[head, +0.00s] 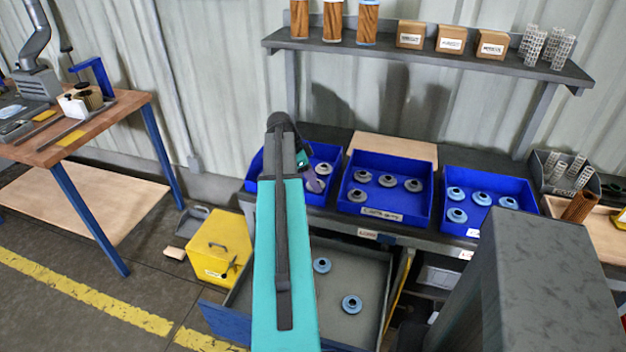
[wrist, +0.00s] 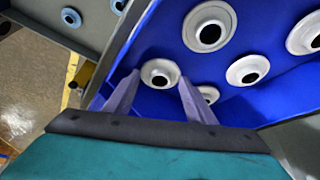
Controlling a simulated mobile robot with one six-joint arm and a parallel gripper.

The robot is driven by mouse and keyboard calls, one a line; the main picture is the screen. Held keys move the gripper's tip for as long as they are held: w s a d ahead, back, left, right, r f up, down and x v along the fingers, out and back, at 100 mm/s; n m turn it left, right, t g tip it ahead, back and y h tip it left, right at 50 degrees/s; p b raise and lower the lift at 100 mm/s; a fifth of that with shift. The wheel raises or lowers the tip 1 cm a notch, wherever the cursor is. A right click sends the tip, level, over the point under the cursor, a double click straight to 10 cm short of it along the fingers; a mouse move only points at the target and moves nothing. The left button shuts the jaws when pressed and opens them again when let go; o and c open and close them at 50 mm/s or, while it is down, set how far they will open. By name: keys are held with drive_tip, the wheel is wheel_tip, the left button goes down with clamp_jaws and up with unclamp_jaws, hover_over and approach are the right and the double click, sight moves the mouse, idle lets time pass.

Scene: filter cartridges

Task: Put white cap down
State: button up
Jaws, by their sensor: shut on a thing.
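My gripper (wrist: 160,85) is shut on a white cap (wrist: 158,74), a round flanged ring with a dark centre hole, held between its two fingertips. The cap is over the left blue bin (wrist: 155,40), near its front wall; I cannot tell whether it touches the bin floor. Several other white caps, one of them here (wrist: 209,26), lie in that bin, and one is partly hidden behind the right finger. In the head view my gripper (head: 312,177) is over the left blue bin (head: 330,151), and my arm hides much of the bin.
A middle blue bin (head: 390,216) holds several grey caps; a right blue bin (head: 502,222) holds several blue caps. Below, an open drawer (head: 365,262) holds two blue caps. A yellow box (head: 219,246) stands on the floor. A shelf (head: 425,52) runs above the bins.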

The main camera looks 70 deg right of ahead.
drive_tip(key=shift+f, duration=0.35)
drive_tip(key=shift+f, duration=0.1)
drive_tip(key=o, duration=1)
drive_tip(key=shift+r, duration=0.2)
drive_tip(key=shift+b+v, duration=0.95)
drive_tip(key=shift+v, duration=5)
